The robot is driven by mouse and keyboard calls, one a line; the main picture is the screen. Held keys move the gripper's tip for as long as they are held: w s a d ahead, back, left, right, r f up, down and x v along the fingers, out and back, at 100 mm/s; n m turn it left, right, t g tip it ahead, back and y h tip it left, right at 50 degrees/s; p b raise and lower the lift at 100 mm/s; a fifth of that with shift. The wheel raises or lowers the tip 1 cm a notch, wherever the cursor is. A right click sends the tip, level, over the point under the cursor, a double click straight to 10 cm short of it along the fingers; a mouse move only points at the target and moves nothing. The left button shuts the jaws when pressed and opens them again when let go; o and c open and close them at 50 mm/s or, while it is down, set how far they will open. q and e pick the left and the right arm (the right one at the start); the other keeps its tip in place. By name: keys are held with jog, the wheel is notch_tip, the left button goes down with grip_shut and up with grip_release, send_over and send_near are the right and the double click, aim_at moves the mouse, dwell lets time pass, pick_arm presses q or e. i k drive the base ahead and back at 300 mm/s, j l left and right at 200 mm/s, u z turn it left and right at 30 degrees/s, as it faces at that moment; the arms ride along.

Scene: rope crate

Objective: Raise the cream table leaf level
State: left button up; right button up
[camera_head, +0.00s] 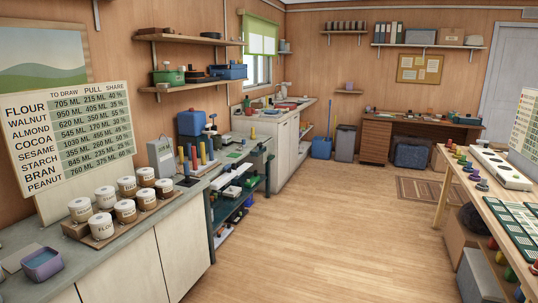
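I cannot pick out a cream table leaf with certainty in the head view. The large pale panels at the left are the cabinet fronts (183,247) under the grey counter (100,262). Neither of my grippers shows in this view.
A board with a printed table (70,140) stands on the left counter behind several labelled jars (125,210) on a tray. A long work table (455,188) holding pegs and boards lines the right side. A desk (376,140) and a grey bin (345,144) stand at the back. The wooden floor (320,225) between is clear.

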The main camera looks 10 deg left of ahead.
aim_at(268, 155)
jog(key=i+z, duration=0.25)
jog(key=i, duration=3.4)
jog(key=i+l+u, duration=0.1)
jog(key=i+u, duration=0.35)
jog(key=i, duration=0.15)
jog(key=i+l+u, duration=0.9)
jog(key=i, duration=0.15)
